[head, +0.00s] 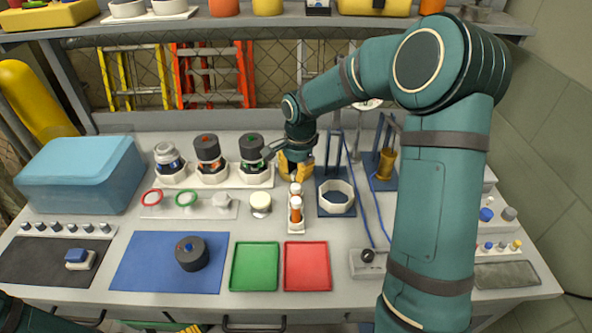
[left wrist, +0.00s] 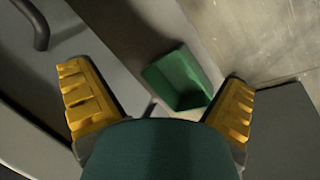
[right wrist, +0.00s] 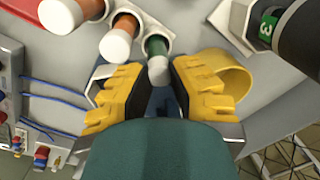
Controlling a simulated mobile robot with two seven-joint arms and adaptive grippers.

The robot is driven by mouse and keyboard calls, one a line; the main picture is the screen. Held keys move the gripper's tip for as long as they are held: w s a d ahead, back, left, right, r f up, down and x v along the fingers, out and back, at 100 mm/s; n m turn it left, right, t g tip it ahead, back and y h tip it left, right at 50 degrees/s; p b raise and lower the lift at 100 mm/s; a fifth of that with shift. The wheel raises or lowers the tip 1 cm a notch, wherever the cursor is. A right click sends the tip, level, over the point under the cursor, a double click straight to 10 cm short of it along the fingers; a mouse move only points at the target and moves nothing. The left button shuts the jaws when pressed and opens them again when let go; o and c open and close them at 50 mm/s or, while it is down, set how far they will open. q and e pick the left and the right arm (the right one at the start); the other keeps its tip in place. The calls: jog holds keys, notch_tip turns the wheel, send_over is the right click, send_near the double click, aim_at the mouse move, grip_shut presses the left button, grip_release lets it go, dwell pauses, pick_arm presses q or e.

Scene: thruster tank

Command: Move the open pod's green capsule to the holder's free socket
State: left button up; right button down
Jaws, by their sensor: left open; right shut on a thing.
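My right gripper (head: 295,172) is shut on a green capsule (right wrist: 157,48) with a white cap, at the far end of the white holder (head: 297,228). In the right wrist view, the capsule's green body points into a white socket rim; how deep it sits cannot be told. Two orange capsules (head: 296,213) with white caps stand beside it in the holder. The gripper hides the green capsule in the head view. The left pod (head: 168,158) has no dark lid; a dark lid (head: 190,255) lies on the blue mat. My left gripper (left wrist: 155,80) is open and empty.
Two lidded pods (head: 208,152) stand left of my right gripper. A hexagonal ring stand (head: 336,198) is close on its right. Green (head: 254,266) and red (head: 306,266) trays lie in front. A green bin (left wrist: 180,80) is below my left gripper.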

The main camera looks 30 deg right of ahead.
jog(key=c, duration=0.9)
grip_release()
notch_tip(320, 180, up, 12)
jog(key=shift+s+d, duration=0.25)
jog(key=shift+s, duration=0.15)
